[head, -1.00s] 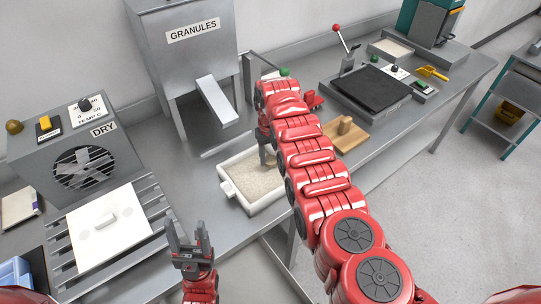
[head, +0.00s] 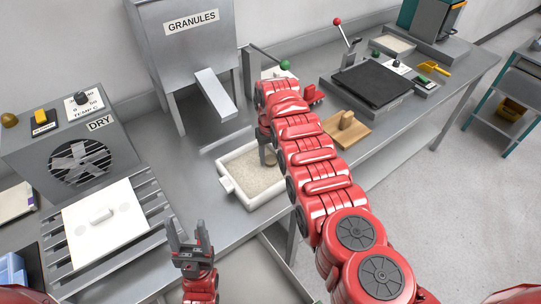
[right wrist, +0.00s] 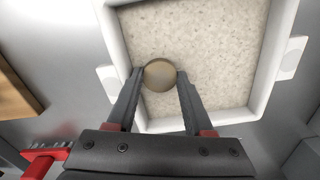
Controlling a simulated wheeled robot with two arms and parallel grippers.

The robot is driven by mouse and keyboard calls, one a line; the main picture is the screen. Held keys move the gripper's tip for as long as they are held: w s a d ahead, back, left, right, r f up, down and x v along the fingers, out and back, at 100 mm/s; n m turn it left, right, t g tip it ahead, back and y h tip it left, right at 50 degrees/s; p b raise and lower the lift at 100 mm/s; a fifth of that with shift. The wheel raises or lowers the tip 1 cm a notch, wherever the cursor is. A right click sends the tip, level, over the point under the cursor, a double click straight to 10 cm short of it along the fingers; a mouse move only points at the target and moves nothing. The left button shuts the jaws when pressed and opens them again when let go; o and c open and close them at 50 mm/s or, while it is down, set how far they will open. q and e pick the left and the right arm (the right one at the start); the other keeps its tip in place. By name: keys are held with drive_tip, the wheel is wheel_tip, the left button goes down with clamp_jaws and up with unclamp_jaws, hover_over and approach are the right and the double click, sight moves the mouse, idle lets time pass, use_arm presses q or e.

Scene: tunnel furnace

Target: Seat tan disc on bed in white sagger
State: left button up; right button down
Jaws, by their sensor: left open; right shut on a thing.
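The white sagger (head: 228,187) stands on the bench with a bed of pale granules (head: 251,179) in it. It also shows in the right wrist view (right wrist: 258,88), its granule bed (right wrist: 212,50) filling the inside. My right gripper (head: 266,157) reaches down into the sagger and is shut on the tan disc (right wrist: 159,74), which sits between the fingertips over the bed, close to one wall. I cannot tell whether the disc touches the granules. In the head view the disc is mostly hidden by the gripper. My left gripper (head: 188,236) is open and empty, left of the sagger.
A granule hopper with a chute (head: 216,95) stands behind the sagger. The dryer (head: 78,150) and a slatted rack with a white lidded plate (head: 103,232) lie left. A wooden block (head: 346,131) and a dark press plate (head: 373,88) lie right.

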drive_tip(key=shift+f, duration=0.25)
drive_tip(key=shift+c, duration=1)
unclamp_jaws()
drive_tip(key=shift+r, duration=0.1)
drive_tip(key=shift+r, duration=0.1)
wheel_tip(320, 180, up, 7)
drive_tip(key=p, duration=0.5)
drive_tip(key=shift+f+p, duration=0.2)
drive_tip(key=shift+p, duration=0.1)
wheel_tip(320, 180, up, 10)
drive_tip(key=shift+r, duration=0.25)
